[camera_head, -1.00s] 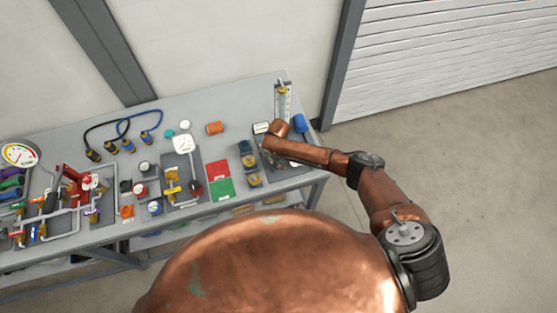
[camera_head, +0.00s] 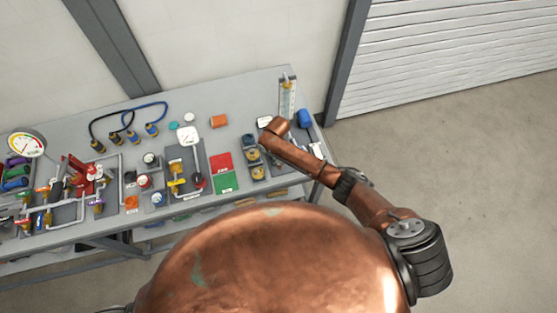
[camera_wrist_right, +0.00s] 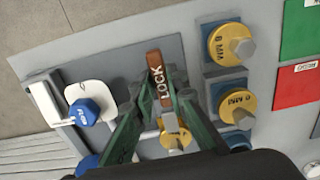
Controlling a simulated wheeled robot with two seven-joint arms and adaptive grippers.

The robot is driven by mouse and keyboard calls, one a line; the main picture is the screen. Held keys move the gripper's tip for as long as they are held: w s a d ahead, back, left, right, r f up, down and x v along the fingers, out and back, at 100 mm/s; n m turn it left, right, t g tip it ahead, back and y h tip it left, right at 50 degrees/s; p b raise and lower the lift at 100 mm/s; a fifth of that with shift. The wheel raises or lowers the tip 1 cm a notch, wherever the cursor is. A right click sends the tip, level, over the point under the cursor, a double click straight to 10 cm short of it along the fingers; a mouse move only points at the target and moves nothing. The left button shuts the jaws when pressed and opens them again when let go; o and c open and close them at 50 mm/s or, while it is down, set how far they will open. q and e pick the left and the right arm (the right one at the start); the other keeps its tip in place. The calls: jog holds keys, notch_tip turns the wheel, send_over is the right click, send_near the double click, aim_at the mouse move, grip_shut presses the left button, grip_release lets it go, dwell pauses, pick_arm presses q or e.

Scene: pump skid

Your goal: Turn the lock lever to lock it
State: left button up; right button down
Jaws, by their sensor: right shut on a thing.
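The lock lever (camera_wrist_right: 157,72) is a brown bar marked LOCK, on a dark plate (camera_wrist_right: 112,62) in the right wrist view. A brass body (camera_wrist_right: 174,136) shows below it, between my fingers. My right gripper (camera_wrist_right: 160,90) has its green fingers on both sides of the lever and is shut on it. In the head view my copper right arm covers the lever and the gripper. My left gripper is in neither view.
A clear gauge column (camera_head: 288,97) and a blue cylinder (camera_head: 304,118) stand near the bench's right end. Open floor lies further right.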

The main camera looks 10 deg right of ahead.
jog(key=shift+w+r, duration=0.15)
dwell(0.4)
jog(key=c, duration=1.9)
grip_release()
notch_tip(320, 180, up, 12)
